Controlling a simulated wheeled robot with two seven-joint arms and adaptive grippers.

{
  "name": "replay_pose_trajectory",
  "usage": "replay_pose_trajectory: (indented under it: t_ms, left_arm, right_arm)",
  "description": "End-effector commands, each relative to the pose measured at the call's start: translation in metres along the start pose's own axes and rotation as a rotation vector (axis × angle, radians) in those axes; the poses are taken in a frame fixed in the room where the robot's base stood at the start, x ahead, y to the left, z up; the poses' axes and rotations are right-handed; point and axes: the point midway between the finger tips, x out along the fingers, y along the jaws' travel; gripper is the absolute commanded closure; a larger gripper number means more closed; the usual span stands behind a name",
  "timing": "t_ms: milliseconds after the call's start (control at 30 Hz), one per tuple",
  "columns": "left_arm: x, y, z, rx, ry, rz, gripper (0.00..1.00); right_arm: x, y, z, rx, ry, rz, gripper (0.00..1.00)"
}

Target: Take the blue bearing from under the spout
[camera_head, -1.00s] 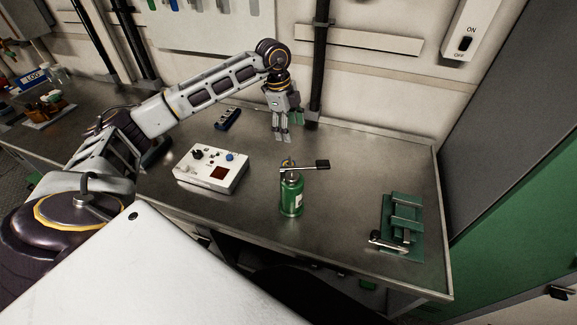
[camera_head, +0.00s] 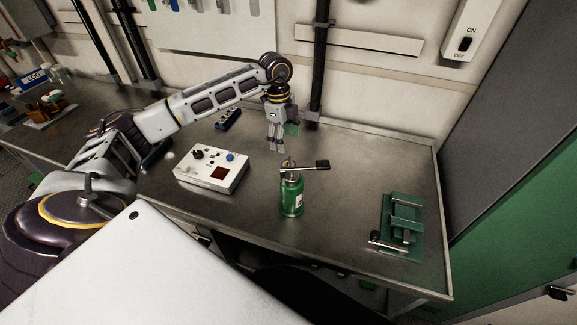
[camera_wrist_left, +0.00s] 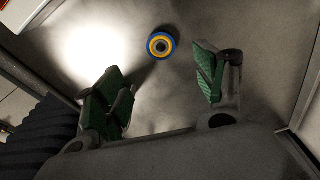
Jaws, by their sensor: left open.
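The blue bearing (camera_wrist_left: 161,44) lies on the metal bench in the left wrist view, a round disc with a blue outer ring, a yellow ring and a dark centre. It sits ahead of and between my open fingers, apart from both. A green can (camera_head: 291,195) with a metal top and a black-tipped bar stands upright, nearer than the gripper. My right gripper is not in view.
A white control box (camera_head: 211,170) with knobs lies left of the can. A green clamp-like fixture (camera_head: 402,222) is at the bench's right. A black vertical pipe (camera_head: 318,60) stands behind the gripper. The bench (camera_head: 355,190) is clear between can and fixture.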

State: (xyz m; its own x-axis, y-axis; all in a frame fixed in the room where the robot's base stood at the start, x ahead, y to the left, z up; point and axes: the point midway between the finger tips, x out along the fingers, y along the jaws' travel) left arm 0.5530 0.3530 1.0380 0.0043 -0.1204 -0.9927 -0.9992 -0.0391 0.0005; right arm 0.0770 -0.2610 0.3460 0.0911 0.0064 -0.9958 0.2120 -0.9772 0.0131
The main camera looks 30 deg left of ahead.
Motion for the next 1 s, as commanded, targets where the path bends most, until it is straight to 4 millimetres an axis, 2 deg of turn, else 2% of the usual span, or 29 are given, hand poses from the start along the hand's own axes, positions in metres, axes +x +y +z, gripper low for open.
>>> replay_pose_trajectory:
  t_ms: [200,400,1000]
  left_arm:
    - [0.030,0.001,0.000,0.000,0.000,0.003,0.29]
    - [0.050,0.000,0.000,-0.001,0.000,0.000,0.29]
    - [0.061,-0.001,0.001,-0.001,0.001,0.001,0.29]
  right_arm:
    - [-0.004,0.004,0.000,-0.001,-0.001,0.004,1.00]
    - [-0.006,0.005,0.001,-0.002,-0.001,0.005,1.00]
    - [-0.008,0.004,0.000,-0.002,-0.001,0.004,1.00]
